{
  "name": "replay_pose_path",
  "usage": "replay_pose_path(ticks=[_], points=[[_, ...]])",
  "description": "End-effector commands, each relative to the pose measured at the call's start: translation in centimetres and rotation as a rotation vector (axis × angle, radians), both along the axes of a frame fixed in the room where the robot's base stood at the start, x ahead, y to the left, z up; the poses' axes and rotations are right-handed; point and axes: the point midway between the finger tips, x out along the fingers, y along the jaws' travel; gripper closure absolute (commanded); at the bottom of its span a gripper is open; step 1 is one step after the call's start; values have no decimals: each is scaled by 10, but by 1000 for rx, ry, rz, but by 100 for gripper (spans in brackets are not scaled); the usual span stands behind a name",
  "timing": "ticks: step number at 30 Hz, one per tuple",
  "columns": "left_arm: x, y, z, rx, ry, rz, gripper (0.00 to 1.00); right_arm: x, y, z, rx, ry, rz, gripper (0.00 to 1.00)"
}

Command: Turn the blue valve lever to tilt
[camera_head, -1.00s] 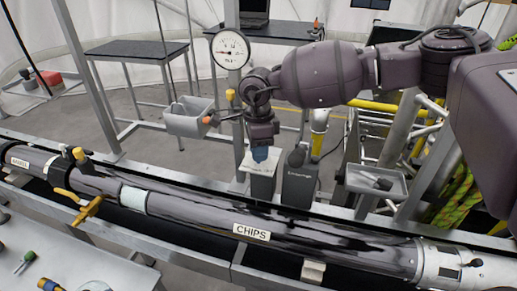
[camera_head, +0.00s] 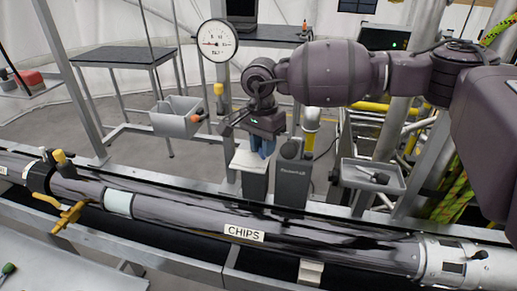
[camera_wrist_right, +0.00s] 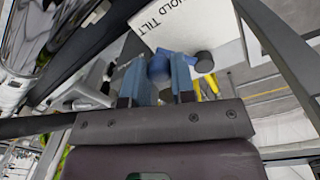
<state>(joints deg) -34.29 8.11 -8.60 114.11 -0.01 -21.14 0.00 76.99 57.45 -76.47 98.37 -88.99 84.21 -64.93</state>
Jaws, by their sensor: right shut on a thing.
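The blue valve lever (camera_wrist_right: 159,68) shows in the right wrist view as a rounded blue piece between the fingertips of my right gripper (camera_wrist_right: 160,80). A dark round knob is beside it. A white plate lettered HOLD and TILT (camera_wrist_right: 195,30) lies just beyond. In the head view my right gripper (camera_head: 262,145) hangs over a grey valve box with a white top plate (camera_head: 250,160). Its blue fingers are shut on the lever, which they largely hide there. The lever's exact angle cannot be told. My left gripper is not in view.
A second dark box (camera_head: 292,182) stands close right of the gripper. A pipe labelled CHIPS (camera_head: 245,233) runs across the front. A pressure gauge (camera_head: 217,41), a grey bin (camera_head: 178,120) and a grey tray (camera_head: 370,178) are nearby.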

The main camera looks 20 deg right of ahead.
Motion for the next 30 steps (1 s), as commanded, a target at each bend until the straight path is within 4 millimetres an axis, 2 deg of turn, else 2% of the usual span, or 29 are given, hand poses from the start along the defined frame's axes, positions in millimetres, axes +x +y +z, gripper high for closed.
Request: replay_pose_path(ticks=[9, 24, 25, 30], points=[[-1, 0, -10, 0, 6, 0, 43, 1, -6, 0, 0, 0, 114, 100], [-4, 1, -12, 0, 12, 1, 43, 1, -7, 1, 0, -2, 134, 100], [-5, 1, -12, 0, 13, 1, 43, 1, -7, 1, 0, -2, 134, 75], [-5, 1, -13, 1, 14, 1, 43, 1, -7, 1, 0, -2, 134, 51]])
